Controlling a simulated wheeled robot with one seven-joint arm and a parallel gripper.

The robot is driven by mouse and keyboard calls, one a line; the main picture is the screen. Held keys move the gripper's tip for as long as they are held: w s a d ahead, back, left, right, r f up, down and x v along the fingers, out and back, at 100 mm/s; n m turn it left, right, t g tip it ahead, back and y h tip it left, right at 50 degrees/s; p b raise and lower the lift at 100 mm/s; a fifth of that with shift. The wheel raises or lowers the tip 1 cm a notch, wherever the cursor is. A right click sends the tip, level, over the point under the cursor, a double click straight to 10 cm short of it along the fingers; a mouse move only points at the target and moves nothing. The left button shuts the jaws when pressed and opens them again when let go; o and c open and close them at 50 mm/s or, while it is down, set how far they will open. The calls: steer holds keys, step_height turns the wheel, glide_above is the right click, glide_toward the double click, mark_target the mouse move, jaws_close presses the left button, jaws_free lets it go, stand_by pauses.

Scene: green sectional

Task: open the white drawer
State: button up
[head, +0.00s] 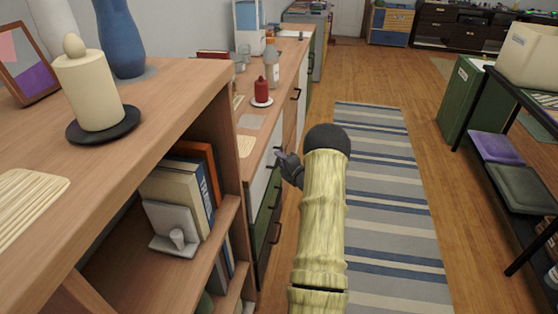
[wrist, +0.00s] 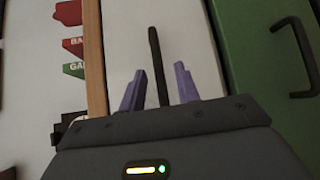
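The white drawer (head: 260,184) is in the front of the wooden cabinet, seen at a steep angle in the head view. In the wrist view its pale front (wrist: 205,55) fills the middle, with a dark bar handle (wrist: 154,50) on it. My gripper (head: 279,155) is at the drawer front, partly hidden by my arm. In the wrist view my gripper (wrist: 158,78) has its two purple fingers apart, one on each side of the handle. Gaps show between the fingers and the handle. The drawer looks shut.
A green drawer (wrist: 250,60) with a black handle (wrist: 300,60) lies beside the white one. A red candle (head: 261,90) and a bottle (head: 272,70) stand on the cabinet top. A nearer shelf (head: 190,85) stands at left. The striped rug (head: 385,190) is clear.

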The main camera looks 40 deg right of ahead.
steer(key=shift+w+f, duration=0.15)
steer(key=shift+w, duration=0.7)
steer(key=shift+s, duration=0.1)
jaws_close()
steer(key=shift+d, duration=0.1)
